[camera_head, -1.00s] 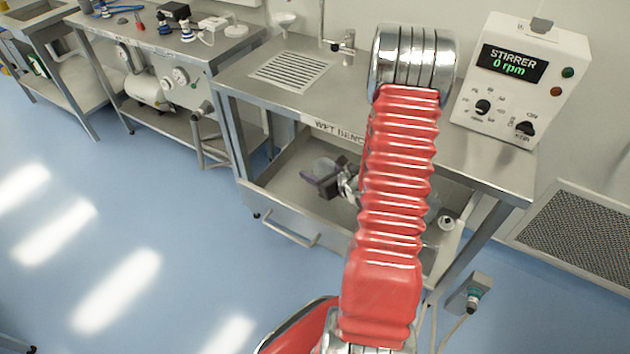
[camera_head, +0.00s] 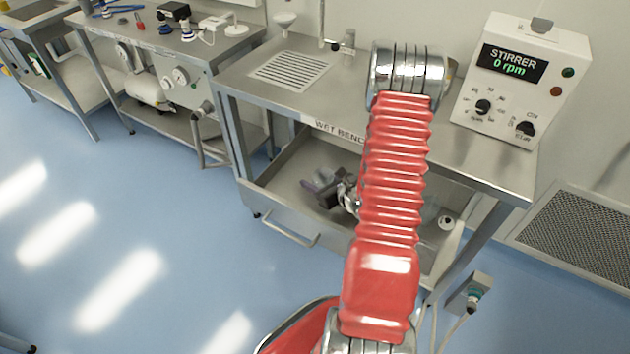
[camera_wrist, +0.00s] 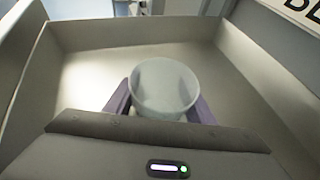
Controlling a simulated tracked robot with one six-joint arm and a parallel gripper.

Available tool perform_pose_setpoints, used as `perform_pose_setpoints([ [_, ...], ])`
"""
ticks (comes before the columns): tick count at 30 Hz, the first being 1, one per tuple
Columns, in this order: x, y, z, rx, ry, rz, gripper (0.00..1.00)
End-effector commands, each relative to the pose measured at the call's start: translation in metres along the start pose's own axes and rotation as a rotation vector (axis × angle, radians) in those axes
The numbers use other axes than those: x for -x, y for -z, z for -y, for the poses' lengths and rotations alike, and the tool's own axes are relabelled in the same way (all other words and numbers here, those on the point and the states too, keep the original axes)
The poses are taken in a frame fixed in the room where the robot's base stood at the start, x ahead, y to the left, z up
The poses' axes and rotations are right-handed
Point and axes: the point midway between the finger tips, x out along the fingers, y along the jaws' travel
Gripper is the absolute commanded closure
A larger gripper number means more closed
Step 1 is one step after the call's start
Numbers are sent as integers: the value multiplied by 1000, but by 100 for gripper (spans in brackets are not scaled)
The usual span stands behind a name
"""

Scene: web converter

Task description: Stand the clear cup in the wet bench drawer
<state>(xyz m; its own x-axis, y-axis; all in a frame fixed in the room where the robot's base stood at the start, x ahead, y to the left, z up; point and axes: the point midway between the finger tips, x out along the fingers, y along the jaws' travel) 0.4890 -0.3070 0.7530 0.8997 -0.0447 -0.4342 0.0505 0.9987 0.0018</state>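The clear cup (camera_wrist: 163,90) stands upright between the two purple fingers of my gripper (camera_wrist: 161,104) in the wrist view, its open rim facing up. The fingers sit against both sides of the cup, and my gripper is shut on it. The open wet bench drawer (camera_head: 280,208) has its floor and walls around them; the drawer wall (camera_wrist: 140,28) also shows in the wrist view. In the head view my gripper (camera_head: 322,184) is low inside the drawer, left of my red arm. The cup's base is hidden, so contact with the drawer floor cannot be told.
The drawer floor left of my gripper is clear.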

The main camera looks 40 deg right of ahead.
Motion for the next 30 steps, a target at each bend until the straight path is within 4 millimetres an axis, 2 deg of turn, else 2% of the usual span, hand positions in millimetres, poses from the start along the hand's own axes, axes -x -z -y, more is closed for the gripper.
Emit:
perform_pose_setpoints([
  [8, 0, 0, 0, 0, 0, 0, 32],
  [19, 3, -2, 1, -1, 2, 0, 32],
  [23, 16, -2, 1, -1, 3, -1, 32],
  [30, 54, -2, 2, -2, 4, 0, 32],
])
